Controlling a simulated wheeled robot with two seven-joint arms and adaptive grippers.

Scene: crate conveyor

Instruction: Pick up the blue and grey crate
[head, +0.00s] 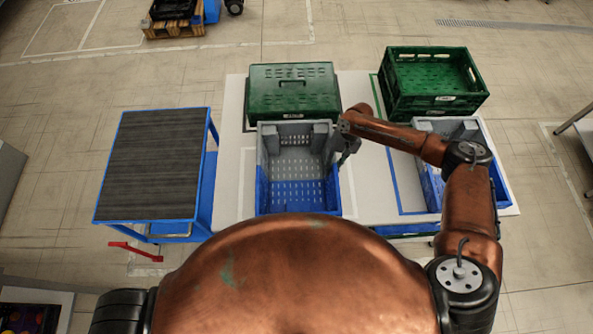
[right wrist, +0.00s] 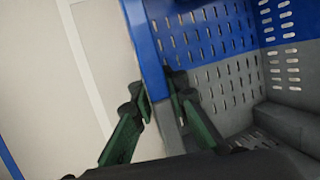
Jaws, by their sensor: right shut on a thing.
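A blue and grey crate (head: 263,190) stands on the white table in front of me, open at the top and empty as far as I can see. Its grey part is at the back and its blue part nearer me. My right gripper (head: 345,156) is at the crate's right wall. In the right wrist view, the fingers (right wrist: 160,88) are shut on the wall of the crate (right wrist: 208,55), one finger on each side. My left gripper is not in view. A second blue and grey crate (head: 498,185) stands at the right, partly hidden by my right arm.
A closed green crate (head: 292,88) stands just behind the held crate. An open green crate (head: 428,103) is at the back right. The white table (head: 370,190) has free room between the blue and grey crates. A blue cart (head: 152,165) with a dark top stands at the left.

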